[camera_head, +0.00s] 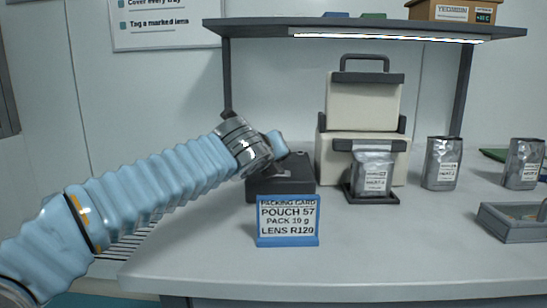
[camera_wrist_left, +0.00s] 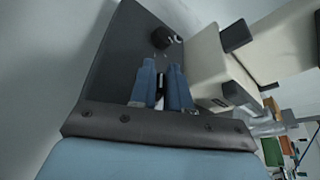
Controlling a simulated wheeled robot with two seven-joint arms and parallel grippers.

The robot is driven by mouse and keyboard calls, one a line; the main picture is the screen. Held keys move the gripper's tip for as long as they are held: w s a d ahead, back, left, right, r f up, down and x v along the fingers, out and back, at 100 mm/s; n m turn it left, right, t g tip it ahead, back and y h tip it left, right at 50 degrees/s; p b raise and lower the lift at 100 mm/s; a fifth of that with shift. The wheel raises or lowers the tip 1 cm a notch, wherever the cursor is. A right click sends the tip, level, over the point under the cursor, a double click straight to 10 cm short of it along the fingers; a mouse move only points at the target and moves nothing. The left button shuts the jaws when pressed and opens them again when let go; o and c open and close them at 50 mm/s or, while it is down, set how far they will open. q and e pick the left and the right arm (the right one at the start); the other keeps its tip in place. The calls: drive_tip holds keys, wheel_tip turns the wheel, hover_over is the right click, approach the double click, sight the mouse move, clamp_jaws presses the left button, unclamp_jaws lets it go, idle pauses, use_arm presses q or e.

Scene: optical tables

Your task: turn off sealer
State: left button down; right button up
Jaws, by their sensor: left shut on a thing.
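The sealer looks to be the cream machine (camera_head: 362,108) with a dark top handle, at the back of the table. A dark grey box (camera_head: 280,188) stands just left of it. In the left wrist view the box's dark face (camera_wrist_left: 125,50) carries a black knob (camera_wrist_left: 160,38) with a pale mark beside it. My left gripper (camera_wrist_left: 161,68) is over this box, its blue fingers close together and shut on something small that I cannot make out. In the head view its fingers (camera_head: 277,145) are partly hidden by my wrist. My right gripper is out of view.
A silver pouch (camera_head: 373,172) stands on a dark stand before the cream machine. More pouches (camera_head: 441,163) stand to the right, near a grey tray (camera_head: 512,222). A blue-framed packing card (camera_head: 288,221) stands in front of the box. A shelf (camera_head: 370,29) runs overhead.

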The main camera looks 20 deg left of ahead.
use_arm(q)
drive_tip(key=shift+f, duration=0.1)
idle(0.3)
drive_tip(key=c, duration=1.2)
unclamp_jaws()
drive_tip(key=v, duration=1.3)
drive_tip(key=shift+s+r, duration=0.2)
drive_tip(key=shift+s, duration=0.15)
